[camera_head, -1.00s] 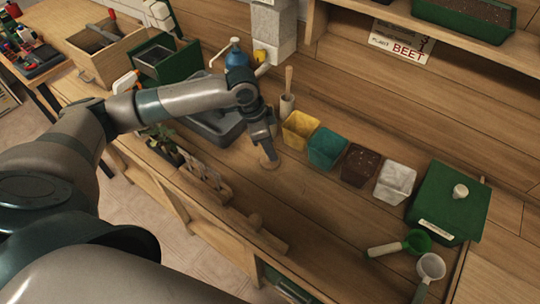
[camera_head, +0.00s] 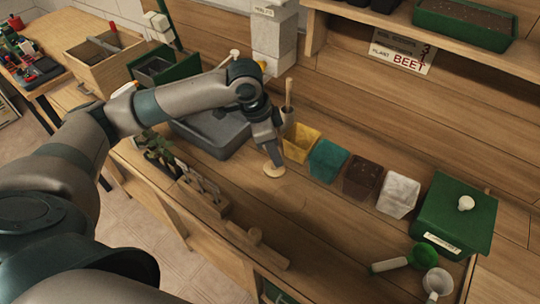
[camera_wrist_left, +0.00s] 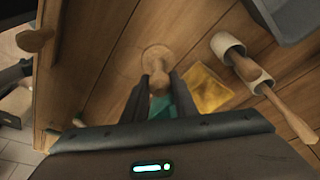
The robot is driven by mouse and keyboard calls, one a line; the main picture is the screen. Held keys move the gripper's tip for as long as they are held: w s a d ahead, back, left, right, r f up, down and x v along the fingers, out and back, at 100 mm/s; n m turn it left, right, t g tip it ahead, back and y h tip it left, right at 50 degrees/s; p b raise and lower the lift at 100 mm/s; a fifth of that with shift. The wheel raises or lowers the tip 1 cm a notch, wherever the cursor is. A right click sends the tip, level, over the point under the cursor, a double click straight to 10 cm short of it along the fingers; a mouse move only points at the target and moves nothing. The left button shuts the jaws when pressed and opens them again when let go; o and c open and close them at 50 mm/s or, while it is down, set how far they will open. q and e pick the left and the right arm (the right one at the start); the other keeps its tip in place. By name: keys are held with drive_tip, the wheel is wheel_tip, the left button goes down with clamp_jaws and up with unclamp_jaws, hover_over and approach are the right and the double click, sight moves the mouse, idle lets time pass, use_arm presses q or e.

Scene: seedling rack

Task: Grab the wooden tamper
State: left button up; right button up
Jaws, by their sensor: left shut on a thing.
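The wooden tamper (camera_wrist_left: 158,54) has a round flat base and a knobbed handle. In the left wrist view its handle is between the two fingers of my left gripper (camera_wrist_left: 158,88), which is shut on it. In the head view the pale base (camera_head: 274,170) shows just below the fingertips of my left gripper (camera_head: 272,158), over the bench. I cannot tell whether the base touches the bench top. The handle is mostly hidden by the fingers in the head view. My right gripper is not in view.
A holder with a wooden-handled tool (camera_head: 288,100) stands behind. A grey tray (camera_head: 212,138) lies left.

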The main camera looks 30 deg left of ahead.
use_arm(q)
drive_tip(key=s+d+r+b, duration=0.1)
drive_tip(key=s+d+r, duration=0.3)
drive_tip(key=d, duration=0.3)
drive_tip(key=shift+s+d+r+b, duration=0.35)
drive_tip(key=shift+s+r, duration=0.05)
drive_tip(key=shift+r, duration=0.35)
drive_tip(key=o, duration=0.4)
drive_tip(key=shift+c, duration=1.1)
